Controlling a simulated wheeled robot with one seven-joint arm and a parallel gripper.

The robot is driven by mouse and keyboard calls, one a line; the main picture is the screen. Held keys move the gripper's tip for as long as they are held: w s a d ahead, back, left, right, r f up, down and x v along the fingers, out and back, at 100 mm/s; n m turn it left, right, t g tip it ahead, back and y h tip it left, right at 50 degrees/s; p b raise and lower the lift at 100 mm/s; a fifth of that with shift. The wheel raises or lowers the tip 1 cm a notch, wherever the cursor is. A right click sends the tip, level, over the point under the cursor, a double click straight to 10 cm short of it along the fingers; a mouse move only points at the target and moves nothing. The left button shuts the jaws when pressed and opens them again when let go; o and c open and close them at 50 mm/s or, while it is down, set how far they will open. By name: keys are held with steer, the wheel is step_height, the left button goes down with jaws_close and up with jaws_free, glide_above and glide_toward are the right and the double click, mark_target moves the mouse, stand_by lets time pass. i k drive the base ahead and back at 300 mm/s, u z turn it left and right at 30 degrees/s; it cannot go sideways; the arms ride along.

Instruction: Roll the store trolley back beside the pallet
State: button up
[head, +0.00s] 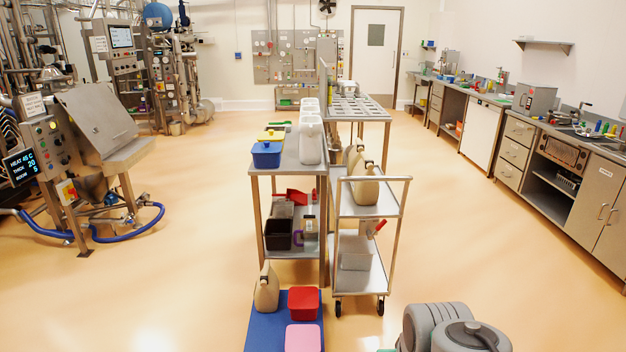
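The store trolley (385,204) is a two-shelf metal cart on black castors, with its push handle (380,179) facing me. Beige jugs (365,184) stand on its top shelf. A pale grey bin (355,252) with a red-handled tool sits on the lower shelf. The trolley stands just right of the steel table. The blue pallet (268,332) lies on the floor at bottom centre, nearer than most of the trolley. It carries a beige jug (266,288), a red box (304,302) and a pink box (303,338). The trolley's near castors are close to its far right corner. My gripper is not in view.
The steel table (262,183) with tubs and white jugs stands left of the trolley. A perforated-top table (374,113) is behind it. The hopper machine (100,125) and blue hose are at left; a counter (520,133) runs along the right. The floor between trolley and counter is clear.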

mark_target(376, 280)
steer(key=u, duration=0.05)
steer(key=i, duration=1.65)
